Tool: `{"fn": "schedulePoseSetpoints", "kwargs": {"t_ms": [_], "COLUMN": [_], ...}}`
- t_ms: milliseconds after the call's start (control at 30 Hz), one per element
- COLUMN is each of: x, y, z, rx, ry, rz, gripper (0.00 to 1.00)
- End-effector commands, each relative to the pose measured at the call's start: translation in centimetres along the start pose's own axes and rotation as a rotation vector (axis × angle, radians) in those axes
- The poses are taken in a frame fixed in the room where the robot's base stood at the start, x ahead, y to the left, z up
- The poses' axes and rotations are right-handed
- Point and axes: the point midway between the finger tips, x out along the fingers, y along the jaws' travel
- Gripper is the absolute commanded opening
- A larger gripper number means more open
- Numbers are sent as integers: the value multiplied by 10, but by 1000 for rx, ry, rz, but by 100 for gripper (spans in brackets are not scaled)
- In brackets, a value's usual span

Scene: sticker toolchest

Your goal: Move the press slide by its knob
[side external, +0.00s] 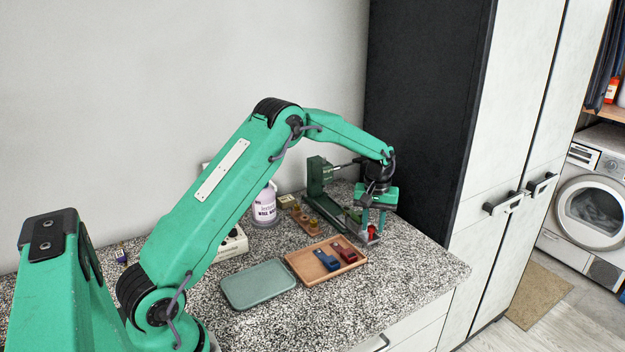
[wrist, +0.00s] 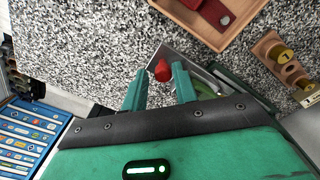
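The press slide (wrist: 176,53) is a grey metal plate with a red knob (wrist: 162,71) standing on it. In the side view the knob (side external: 371,232) shows low between my green fingers. In the side view my gripper (side external: 374,228) points down over the slide. Part of the slide and press is hidden by my gripper and arm.
A wooden tray (side external: 297,264) holds a blue and a red item in front of the slide. A green-grey tray (side external: 258,284) lies left of it. Speckled counter is clear at the front right.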

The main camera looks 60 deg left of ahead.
Motion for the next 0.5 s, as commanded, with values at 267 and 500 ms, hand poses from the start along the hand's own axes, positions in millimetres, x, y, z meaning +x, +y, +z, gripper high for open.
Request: {"fn": "schedulePoseSetpoints", "kwargs": {"t_ms": [267,500], "x": [-30,-60], "y": [0,1], "z": [-1,0], "rx": [0,1], "ry": [3,3], "rz": [2,2], "gripper": [29,29]}}
